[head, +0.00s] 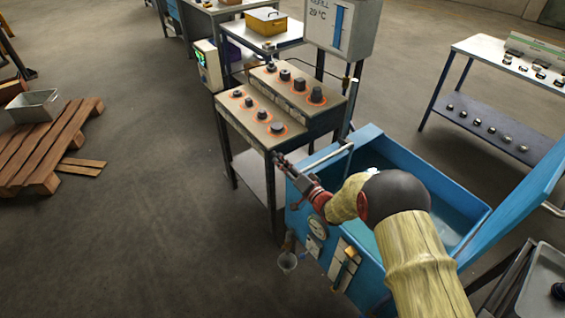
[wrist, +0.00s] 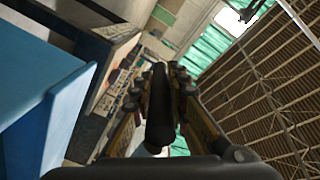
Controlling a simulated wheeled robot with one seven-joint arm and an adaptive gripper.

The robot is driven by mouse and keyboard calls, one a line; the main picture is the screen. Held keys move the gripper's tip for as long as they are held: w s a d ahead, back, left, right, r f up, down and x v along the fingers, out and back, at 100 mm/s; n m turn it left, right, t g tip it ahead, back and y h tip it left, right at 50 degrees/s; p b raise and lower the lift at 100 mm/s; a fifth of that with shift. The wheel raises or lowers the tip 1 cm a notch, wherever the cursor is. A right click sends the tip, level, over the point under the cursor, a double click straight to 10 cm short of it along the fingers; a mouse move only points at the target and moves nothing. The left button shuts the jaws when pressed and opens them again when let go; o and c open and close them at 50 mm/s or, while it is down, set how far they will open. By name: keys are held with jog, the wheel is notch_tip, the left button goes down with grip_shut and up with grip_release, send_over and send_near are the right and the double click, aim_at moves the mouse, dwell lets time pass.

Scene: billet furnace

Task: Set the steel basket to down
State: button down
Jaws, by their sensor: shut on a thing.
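My gripper (head: 284,164) reaches over the near left wall of the blue tank (head: 478,212), beside the corner of the knob table. In the wrist view my gripper (wrist: 162,85) is shut on a dark round handle (wrist: 159,115), which lies lengthwise between the fingers. A pale bent rod (head: 330,158) shows just behind my gripper at the tank's left rim. Whether it joins the handle is hidden. My arm covers much of the tank's inside, and I cannot make out the steel basket there.
The table with several black knobs (head: 278,129) stands close to my gripper. The tank's blue lid (head: 520,200) stands open at right.

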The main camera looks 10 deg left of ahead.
jog(key=c, duration=2)
grip_release()
jog(key=shift+f, duration=0.35)
jog(key=shift+o, duration=1.4)
jog(key=shift+r, duration=0.25)
jog(key=v, duration=1.2)
